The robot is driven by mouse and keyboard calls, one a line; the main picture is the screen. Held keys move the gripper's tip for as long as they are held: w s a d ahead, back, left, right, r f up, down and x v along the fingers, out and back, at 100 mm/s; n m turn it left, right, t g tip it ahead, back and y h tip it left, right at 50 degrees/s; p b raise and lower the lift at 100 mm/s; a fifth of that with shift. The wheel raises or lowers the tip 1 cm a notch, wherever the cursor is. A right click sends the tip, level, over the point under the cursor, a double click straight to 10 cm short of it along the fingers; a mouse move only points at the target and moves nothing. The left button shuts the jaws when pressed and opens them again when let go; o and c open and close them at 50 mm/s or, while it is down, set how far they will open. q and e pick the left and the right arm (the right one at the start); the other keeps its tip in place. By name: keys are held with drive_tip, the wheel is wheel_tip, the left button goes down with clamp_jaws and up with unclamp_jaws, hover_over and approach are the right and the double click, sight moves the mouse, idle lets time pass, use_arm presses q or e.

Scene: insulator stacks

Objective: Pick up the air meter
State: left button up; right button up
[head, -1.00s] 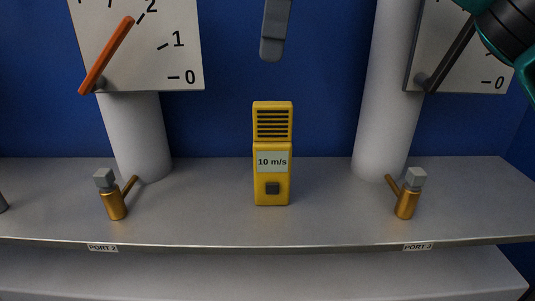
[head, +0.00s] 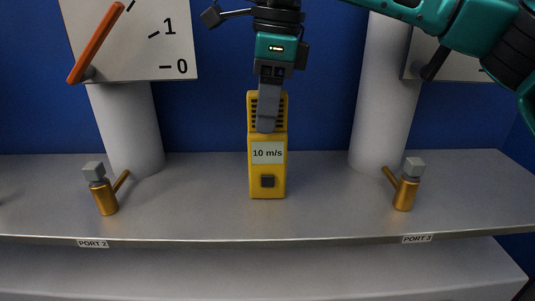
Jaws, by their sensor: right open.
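The yellow air meter (head: 267,176) stands upright on the grey shelf in the middle of the head view. Its label reads "10 m/s", with a dark square button below and a slotted grille above. My right gripper (head: 268,108) comes down from the top right, and its grey finger covers part of the grille in the picture. I cannot tell whether it touches the meter. The gripper is open, though only one finger shows clearly. My left gripper is not in view.
Brass valves stand on the shelf (head: 330,205) at left (head: 104,196) and right (head: 405,190). White columns (head: 128,130) rise behind them, with dial gauges above. The shelf around the meter is clear.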

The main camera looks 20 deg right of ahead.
drive_tip(key=shift+f, duration=0.25)
clamp_jaws()
idle(0.3)
drive_tip(key=shift+r, duration=0.1)
